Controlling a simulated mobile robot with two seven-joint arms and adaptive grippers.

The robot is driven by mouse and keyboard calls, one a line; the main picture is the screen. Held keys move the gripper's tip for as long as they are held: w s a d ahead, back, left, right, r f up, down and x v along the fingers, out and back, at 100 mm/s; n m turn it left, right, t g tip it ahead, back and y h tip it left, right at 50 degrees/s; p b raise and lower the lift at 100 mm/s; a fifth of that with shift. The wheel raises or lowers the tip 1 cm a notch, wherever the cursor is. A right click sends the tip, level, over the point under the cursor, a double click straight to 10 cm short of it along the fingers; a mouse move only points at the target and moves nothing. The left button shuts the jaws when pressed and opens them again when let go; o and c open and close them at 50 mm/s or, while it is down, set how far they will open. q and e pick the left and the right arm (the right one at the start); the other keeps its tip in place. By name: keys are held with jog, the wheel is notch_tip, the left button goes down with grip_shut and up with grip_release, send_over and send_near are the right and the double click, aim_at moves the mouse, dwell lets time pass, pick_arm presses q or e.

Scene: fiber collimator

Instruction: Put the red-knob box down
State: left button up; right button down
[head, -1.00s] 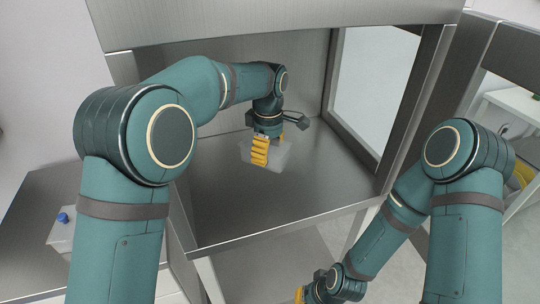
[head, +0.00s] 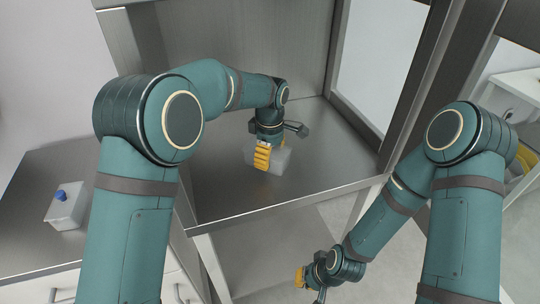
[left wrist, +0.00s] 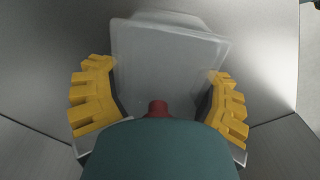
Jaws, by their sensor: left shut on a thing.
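The red-knob box is a pale grey box (head: 282,162) inside the metal cabinet, low over or on its floor; I cannot tell whether it touches. My left gripper (head: 262,157) is shut on it from above, its yellow fingers hiding part of the box. In the left wrist view the box (left wrist: 168,70) lies between the two yellow fingers of the left gripper (left wrist: 158,104), and its red knob (left wrist: 158,108) shows just past my wrist. My right gripper (head: 300,278) hangs low outside the cabinet, at the bottom of the head view; its finger opening is too small to judge.
The cabinet floor (head: 225,200) is bare around the box, with metal walls behind and a window at right. A grey box with a blue knob (head: 66,206) stands on the left counter (head: 30,235). Yellow items (head: 522,165) sit at the far right.

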pick_arm(q)
jog(key=o, duration=1.1)
notch_tip(320, 180, up, 8)
jog(key=shift+f+p, duration=0.2)
jog(key=shift+p, duration=0.8)
jog(key=shift+s+f, duration=0.1)
